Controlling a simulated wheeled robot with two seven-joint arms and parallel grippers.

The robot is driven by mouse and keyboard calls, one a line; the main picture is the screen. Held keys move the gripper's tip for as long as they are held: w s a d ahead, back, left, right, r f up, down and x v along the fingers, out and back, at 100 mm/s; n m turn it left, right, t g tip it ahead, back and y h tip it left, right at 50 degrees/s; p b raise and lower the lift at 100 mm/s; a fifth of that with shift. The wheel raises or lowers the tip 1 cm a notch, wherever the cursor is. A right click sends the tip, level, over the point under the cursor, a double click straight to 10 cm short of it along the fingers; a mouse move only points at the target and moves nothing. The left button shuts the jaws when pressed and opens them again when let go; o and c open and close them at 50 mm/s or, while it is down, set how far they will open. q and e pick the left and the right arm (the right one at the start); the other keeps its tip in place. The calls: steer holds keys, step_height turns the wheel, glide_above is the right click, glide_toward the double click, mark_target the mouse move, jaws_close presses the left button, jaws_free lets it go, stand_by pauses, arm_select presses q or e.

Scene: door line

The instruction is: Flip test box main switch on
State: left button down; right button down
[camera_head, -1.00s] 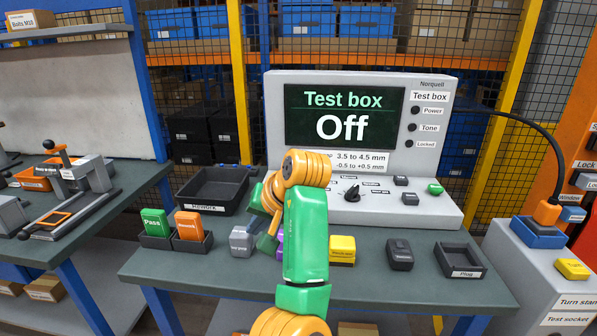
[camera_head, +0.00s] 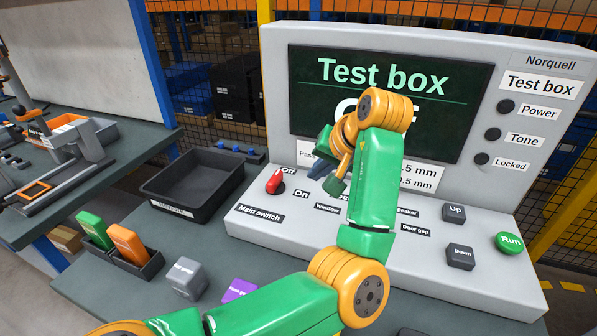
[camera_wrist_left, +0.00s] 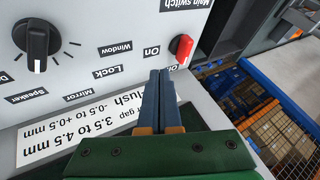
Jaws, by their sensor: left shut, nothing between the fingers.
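The main switch (camera_head: 274,184) is a red lever on the left end of the test box's sloped grey panel (camera_head: 240,217). Its lever leans up toward the Off label. It also shows in the left wrist view (camera_wrist_left: 182,47), just beyond my fingertips. My left gripper (camera_head: 315,170) is shut and empty, above the panel to the right of the switch and apart from it. Its closed fingers show in the wrist view (camera_wrist_left: 160,76). The screen (camera_head: 310,100) reads "Test box"; my arm covers most of the large word beneath. My right gripper is not in view.
A black tray (camera_head: 150,192) stands left of the panel. Green and orange cards (camera_head: 128,243) stand in a holder in front of it, with a grey block (camera_head: 187,278) nearby. Up, Down and a green Run button (camera_head: 509,243) sit at the panel's right. A black knob (camera_wrist_left: 37,42) is near the fingers.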

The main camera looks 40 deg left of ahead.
arm_select(q)
steer(key=p, duration=0.1)
glide_toward(278, 189)
steer(key=f, duration=0.1)
steer(key=w+f, duration=0.2)
steer(key=f, duration=0.1)
steer(key=shift+w+d, duration=0.1)
steer(key=shift+d, duration=0.3)
steer(key=a, duration=0.1)
steer(key=a+p, duration=0.1)
steer(key=shift+s+a, duration=0.3)
steer(key=shift+s, duration=0.05)
steer(key=shift+s+a, duration=0.25)
steer(key=shift+a, duration=0.3)
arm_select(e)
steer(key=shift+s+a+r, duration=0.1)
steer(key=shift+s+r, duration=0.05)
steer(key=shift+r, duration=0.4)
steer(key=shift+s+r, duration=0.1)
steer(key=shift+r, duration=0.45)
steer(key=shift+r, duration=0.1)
